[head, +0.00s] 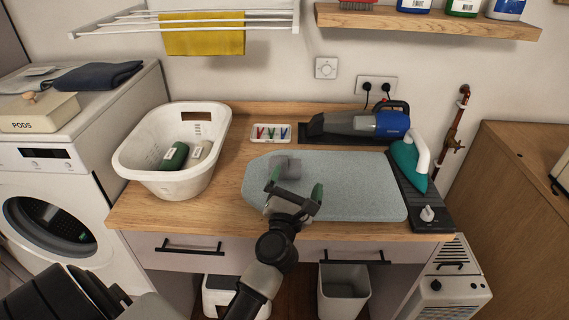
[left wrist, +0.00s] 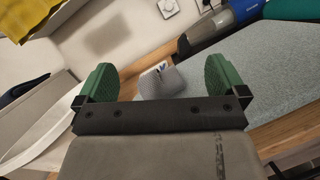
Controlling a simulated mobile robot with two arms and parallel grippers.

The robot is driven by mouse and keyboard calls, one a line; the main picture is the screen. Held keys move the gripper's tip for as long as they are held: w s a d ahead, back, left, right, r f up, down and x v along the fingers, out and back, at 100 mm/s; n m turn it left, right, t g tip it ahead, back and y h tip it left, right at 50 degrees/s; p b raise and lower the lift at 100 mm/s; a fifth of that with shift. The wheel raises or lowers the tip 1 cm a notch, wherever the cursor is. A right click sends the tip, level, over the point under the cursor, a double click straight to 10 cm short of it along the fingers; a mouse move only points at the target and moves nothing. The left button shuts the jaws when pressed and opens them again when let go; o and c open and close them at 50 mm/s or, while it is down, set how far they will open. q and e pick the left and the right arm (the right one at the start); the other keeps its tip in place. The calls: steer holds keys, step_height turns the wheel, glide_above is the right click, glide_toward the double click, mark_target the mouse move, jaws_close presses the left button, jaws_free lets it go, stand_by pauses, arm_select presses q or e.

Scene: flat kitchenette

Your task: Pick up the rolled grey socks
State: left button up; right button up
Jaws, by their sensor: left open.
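The rolled grey socks (head: 289,166) lie on the grey-blue ironing board (head: 360,180), near its left, rounded end. They also show in the left wrist view (left wrist: 155,82) between the two green fingers, farther out than the gripper's palm. My left gripper (head: 296,184) is open and empty, above the left part of the board. In the head view its fingers are close to the socks, with the socks at the far side of the opening. I cannot tell whether a finger touches them. My right gripper is in neither view.
A white laundry basket (head: 131,160) with a green roll (head: 174,156) and a pale roll (head: 201,151) stands left. A small tray of clips (head: 270,133), a hand vacuum (head: 358,124) and a teal iron (head: 408,163) stand around the board. The board's right half is clear.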

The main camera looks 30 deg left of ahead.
mark_target(286, 166)
arm_select(q)
steer(key=a+f+n+g+y, duration=0.1)
steer(key=n, duration=0.1)
steer(key=w+a+f+n+g+y, duration=0.1)
steer(key=n+g, duration=0.1)
steer(key=n, duration=0.1)
steer(key=w+a+f+n+g+y, duration=0.1)
steer(key=n, duration=0.1)
steer(key=shift+a+f, duration=0.2)
steer(key=shift+f, duration=0.2)
steer(key=shift+w+a+f+n+g, duration=0.15)
steer(key=shift+w+a+n+g, duration=0.1)
steer(key=shift+n+g, duration=0.15)
steer(key=x, duration=0.7)
steer(key=p+x, duration=0.1)
steer(key=x, duration=0.2)
steer(key=shift+a+f, duration=0.3)
steer(key=shift+f, duration=0.1)
steer(key=shift+s+d, duration=0.1)
steer(key=c, duration=0.6)
steer(key=shift+r, duration=0.15)
